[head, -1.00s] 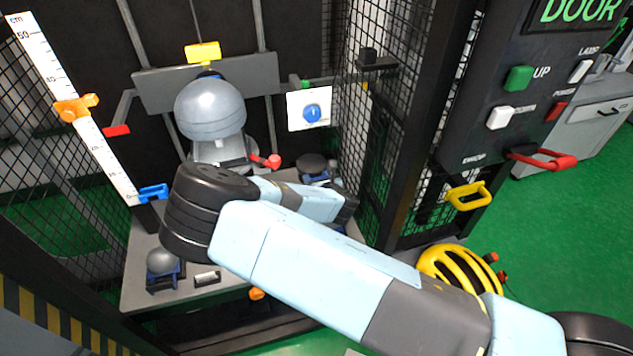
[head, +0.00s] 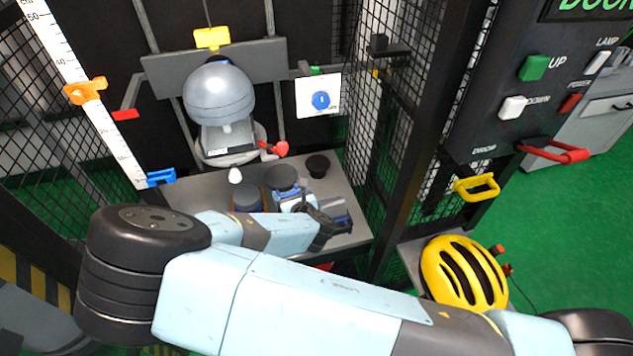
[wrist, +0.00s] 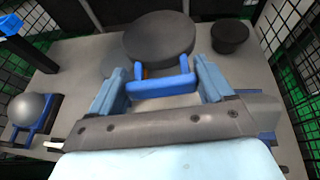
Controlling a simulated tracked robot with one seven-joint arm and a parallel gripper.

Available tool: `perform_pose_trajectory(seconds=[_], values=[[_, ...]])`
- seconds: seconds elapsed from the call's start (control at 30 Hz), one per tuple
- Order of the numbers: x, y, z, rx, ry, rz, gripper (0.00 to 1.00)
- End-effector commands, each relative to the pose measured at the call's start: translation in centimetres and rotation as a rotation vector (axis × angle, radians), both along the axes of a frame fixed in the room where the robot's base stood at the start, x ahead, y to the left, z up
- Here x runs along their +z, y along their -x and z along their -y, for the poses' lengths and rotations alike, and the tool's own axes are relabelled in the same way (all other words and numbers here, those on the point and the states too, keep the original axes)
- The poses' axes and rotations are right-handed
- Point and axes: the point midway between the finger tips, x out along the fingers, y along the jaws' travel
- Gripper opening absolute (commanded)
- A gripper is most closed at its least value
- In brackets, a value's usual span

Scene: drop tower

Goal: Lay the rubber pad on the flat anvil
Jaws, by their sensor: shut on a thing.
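The rubber pad is a dark round disc (head: 281,178) with a blue handle. It fills the upper middle of the wrist view (wrist: 159,38). My gripper (wrist: 160,85) is shut on its blue handle, with a light blue finger at each side. A grey round disc, which looks like the flat anvil (head: 247,198), is left of the pad in the head view. In the wrist view it is mostly hidden behind the pad, its left edge showing (wrist: 113,66). The pad appears close above and beside it; I cannot tell if they touch.
A small black cup (head: 318,165) stands right of the pad. A grey ball (wrist: 30,108) sits in a blue holder at left. The grey headform (head: 219,92) hangs above the rear bench. Mesh walls (head: 370,120) enclose the right side. A yellow helmet (head: 463,275) lies outside.

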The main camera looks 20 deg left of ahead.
Motion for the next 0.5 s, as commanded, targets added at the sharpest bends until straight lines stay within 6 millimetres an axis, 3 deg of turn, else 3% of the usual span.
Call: perform_pose_trajectory(seconds=[0.1,0.23,0.5], values=[[-0.8,3.6,-2.9,0.047,-0.004,-0.002,0.35],[-1.5,6.8,-5.0,0.083,-0.003,-0.004,0.35],[-2.1,9.9,-6.9,0.116,0.000,-0.007,0.35]])
